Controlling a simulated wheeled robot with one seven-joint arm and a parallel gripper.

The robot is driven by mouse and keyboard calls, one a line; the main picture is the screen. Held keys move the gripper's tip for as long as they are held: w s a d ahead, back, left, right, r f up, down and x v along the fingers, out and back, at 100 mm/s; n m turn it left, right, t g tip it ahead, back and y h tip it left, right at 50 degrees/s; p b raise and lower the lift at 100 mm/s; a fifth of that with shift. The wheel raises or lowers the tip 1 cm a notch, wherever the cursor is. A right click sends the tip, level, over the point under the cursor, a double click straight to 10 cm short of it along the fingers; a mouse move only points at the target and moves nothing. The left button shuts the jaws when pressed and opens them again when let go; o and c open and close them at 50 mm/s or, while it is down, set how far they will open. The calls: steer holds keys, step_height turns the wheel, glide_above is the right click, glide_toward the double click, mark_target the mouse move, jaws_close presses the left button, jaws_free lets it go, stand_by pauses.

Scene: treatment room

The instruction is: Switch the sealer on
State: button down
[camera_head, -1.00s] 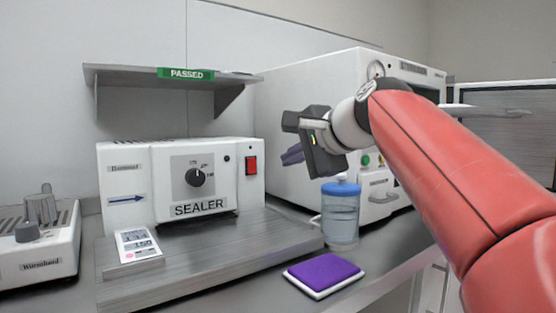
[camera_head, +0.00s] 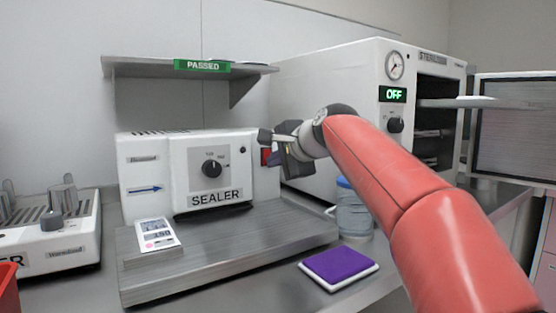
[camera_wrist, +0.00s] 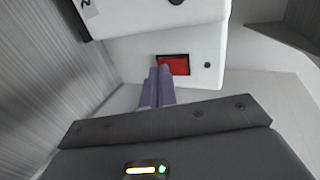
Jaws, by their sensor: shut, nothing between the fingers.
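The sealer (camera_head: 150,205) is a white box with a dial (camera_head: 211,168) and the label SEALER on its front. Its red rocker switch (camera_head: 265,156) is on the right part of the front, partly hidden by my gripper in the head view. In the wrist view the red switch (camera_wrist: 173,65) sits in a dark frame on the white panel. My gripper (camera_wrist: 156,70) is shut and empty, its two purple fingers side by side. The fingertips overlap the left edge of the switch in the wrist view; I cannot tell whether they touch it.
A grey shelf with a green PASSED sign (camera_head: 202,65) hangs above the sealer. A blue-lidded jar (camera_head: 354,215) and a purple pad (camera_head: 340,266) stand on the counter. A steriliser (camera_head: 345,75) with its display reading OFF stands behind my arm.

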steer(key=b, duration=0.1)
steer(key=f+b, duration=0.1)
steer(key=b, duration=0.1)
steer(key=shift+w+a+t+y, duration=0.15)
steer(key=shift+t+y, duration=0.15)
steer(key=shift+t, duration=0.1)
steer(key=shift+b, duration=0.35)
steer(key=shift+w+r, duration=0.1)
steer(key=shift+f, duration=0.2)
